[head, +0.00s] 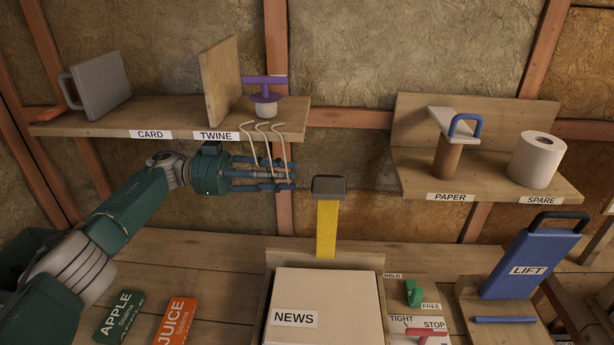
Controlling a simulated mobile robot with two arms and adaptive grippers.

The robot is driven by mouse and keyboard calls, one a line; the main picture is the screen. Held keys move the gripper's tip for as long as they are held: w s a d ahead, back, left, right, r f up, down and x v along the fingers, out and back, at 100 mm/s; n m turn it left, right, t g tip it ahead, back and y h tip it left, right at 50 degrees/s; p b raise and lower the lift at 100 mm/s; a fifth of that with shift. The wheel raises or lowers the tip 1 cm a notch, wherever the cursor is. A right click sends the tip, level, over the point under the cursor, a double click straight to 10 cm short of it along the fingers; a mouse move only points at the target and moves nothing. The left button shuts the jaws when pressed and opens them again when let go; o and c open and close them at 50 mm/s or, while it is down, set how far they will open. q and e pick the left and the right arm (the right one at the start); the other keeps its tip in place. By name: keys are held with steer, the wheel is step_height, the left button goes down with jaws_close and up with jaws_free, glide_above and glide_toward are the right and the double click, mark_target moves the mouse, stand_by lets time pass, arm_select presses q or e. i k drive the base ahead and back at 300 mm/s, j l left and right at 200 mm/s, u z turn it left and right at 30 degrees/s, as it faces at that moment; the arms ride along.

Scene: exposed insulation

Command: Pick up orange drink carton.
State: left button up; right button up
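The orange drink carton (177,321), labelled JUICE, lies on the wooden bench at the bottom left, its lower end cut off by the picture edge. A green carton (120,315) labelled APPLE lies to its left. My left gripper (290,175) is well above and to the right of the orange carton, in front of the wall below the TWINE shelf. Its blue fingers point right, spread apart, and nothing shows between them. Pale wire hooks of the shelf overlap it in the picture. My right gripper is not in view.
A NEWS box (340,300) with a yellow upright (327,230) behind it stands right of the cartons. Further right are a green latch (413,293) and a blue LIFT panel (530,262). Shelves (90,123) hang above. Bare bench lies behind the cartons.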

mark_target(174, 329)
steer(key=k, duration=1.5)
